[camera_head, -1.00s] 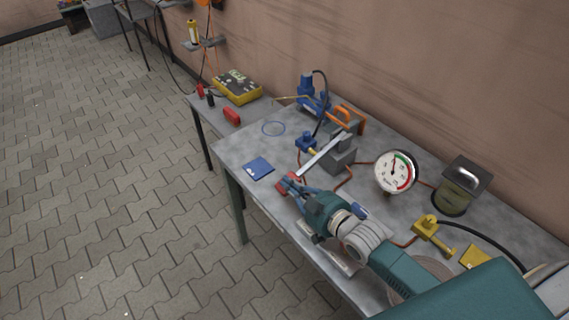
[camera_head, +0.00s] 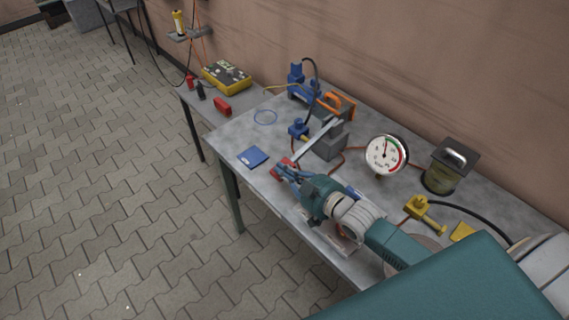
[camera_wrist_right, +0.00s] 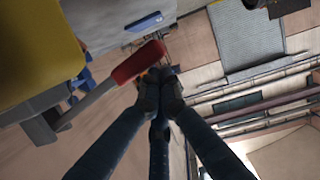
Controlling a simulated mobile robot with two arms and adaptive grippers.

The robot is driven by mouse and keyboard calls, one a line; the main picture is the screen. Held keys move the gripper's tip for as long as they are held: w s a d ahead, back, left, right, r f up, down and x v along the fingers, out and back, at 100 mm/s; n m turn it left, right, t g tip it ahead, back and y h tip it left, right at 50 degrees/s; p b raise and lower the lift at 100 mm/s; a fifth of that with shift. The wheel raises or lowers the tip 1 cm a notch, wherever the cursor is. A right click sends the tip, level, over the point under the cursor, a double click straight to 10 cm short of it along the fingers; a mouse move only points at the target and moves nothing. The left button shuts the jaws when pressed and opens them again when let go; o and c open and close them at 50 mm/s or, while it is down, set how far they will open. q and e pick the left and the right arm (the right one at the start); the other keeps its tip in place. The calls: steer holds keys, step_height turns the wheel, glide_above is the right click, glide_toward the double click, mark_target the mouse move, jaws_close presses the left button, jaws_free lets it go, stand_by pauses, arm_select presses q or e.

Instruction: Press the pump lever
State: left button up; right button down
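The pump lever (camera_head: 314,141) is a grey bar with a red grip (camera_head: 281,167) that slopes from a grey pump block (camera_head: 330,146) toward the table's front edge. In the right wrist view the red grip (camera_wrist_right: 138,62) lies just beyond my fingertips, with the grey bar running down to the left. My right gripper (camera_head: 288,172) is at the grip end of the lever. Its dark fingers are drawn together, and in the wrist view the tips (camera_wrist_right: 160,80) meet beside the grip. I cannot tell whether they touch it. My left gripper is out of view.
A round gauge (camera_head: 386,155) stands right of the pump, its needle near upright. A blue card (camera_head: 253,157) lies left of my gripper. A yellow fitting (camera_head: 423,213), a jar-like container (camera_head: 445,172) and a blue device (camera_head: 302,87) stand on the table (camera_head: 230,137). Hoses cross it.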

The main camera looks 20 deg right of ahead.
steer(key=r, duration=0.1)
steer(key=r+p, duration=0.1)
steer(key=shift+a+r, duration=0.3)
steer(key=shift+r, duration=0.05)
arm_select(q)
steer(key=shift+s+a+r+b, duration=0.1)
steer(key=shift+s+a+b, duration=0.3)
steer(key=shift+b, duration=0.55)
arm_select(e)
steer(key=v, duration=1)
steer(key=shift+s+a+f, duration=0.25)
steer(key=shift+a+f, duration=0.1)
steer(key=shift+f, duration=0.05)
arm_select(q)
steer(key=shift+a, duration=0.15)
